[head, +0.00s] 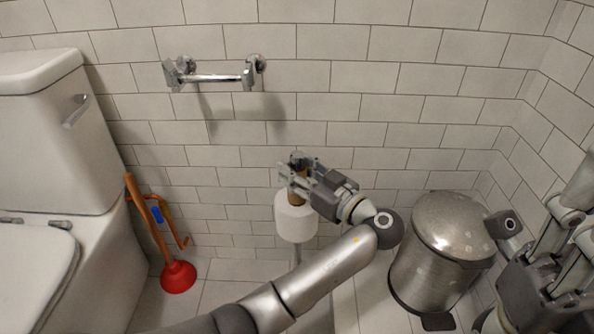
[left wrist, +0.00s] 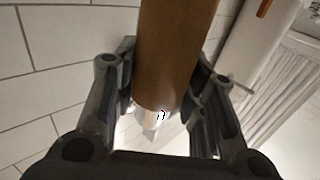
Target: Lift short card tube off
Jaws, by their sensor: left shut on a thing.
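The short brown card tube (head: 298,194) is in my left gripper (head: 299,180) in the head view. It is around or just in front of an upright stand, above a white paper roll (head: 295,218); I cannot tell whether it touches the roll. In the left wrist view the tube (left wrist: 177,50) runs between the two fingers of the left gripper (left wrist: 165,95), which are shut on it. A bright metal piece shows below the tube's end. My right gripper (head: 560,245) is at the right edge, partly cut off, and holds nothing I can see.
A chrome wall holder (head: 215,78) is on the tiled wall, empty. A steel pedal bin (head: 445,245) stands right of the stand. A red plunger (head: 178,276) and a white toilet (head: 60,180) are at the left. The floor between plunger and stand is clear.

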